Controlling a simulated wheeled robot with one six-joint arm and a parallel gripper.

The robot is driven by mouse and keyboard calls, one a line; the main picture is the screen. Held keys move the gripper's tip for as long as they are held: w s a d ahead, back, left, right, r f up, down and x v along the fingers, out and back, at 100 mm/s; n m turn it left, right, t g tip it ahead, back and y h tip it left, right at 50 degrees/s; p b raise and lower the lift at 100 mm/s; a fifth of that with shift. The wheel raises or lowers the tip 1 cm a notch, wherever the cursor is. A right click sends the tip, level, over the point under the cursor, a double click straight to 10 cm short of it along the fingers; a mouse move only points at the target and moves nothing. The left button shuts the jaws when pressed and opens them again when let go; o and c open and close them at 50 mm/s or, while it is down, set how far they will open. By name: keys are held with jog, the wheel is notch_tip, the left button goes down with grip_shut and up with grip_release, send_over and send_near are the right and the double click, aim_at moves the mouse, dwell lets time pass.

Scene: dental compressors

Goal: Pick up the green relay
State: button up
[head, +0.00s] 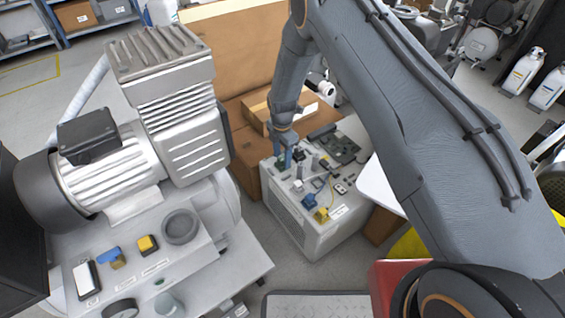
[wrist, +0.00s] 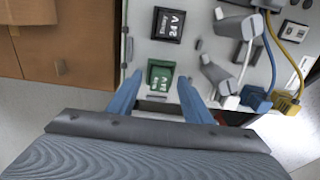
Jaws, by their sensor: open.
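The green relay (wrist: 160,76) sits on the grey panel (wrist: 142,52) of a cabinet, between and just beyond my fingertips in the wrist view. In the head view it is a small dark green spot (head: 281,162), partly hidden by my gripper. My gripper (wrist: 157,82) has blue fingers spread open, one on each side of the relay in the picture, with nothing held. In the head view my gripper (head: 287,160) reaches down to the cabinet top. I cannot tell whether the fingers touch the relay or are at its height.
A black relay (wrist: 168,24) stands just beyond the green one. Grey connectors (wrist: 220,75) and blue and yellow plugs with cables (wrist: 287,102) lie to the right. A large compressor (head: 130,150) stands left of the cabinet in the head view. Cardboard boxes (head: 235,120) stand behind.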

jog(key=shift+f, duration=0.15)
jog(key=c, duration=1.1)
jog(key=shift+c, duration=0.2)
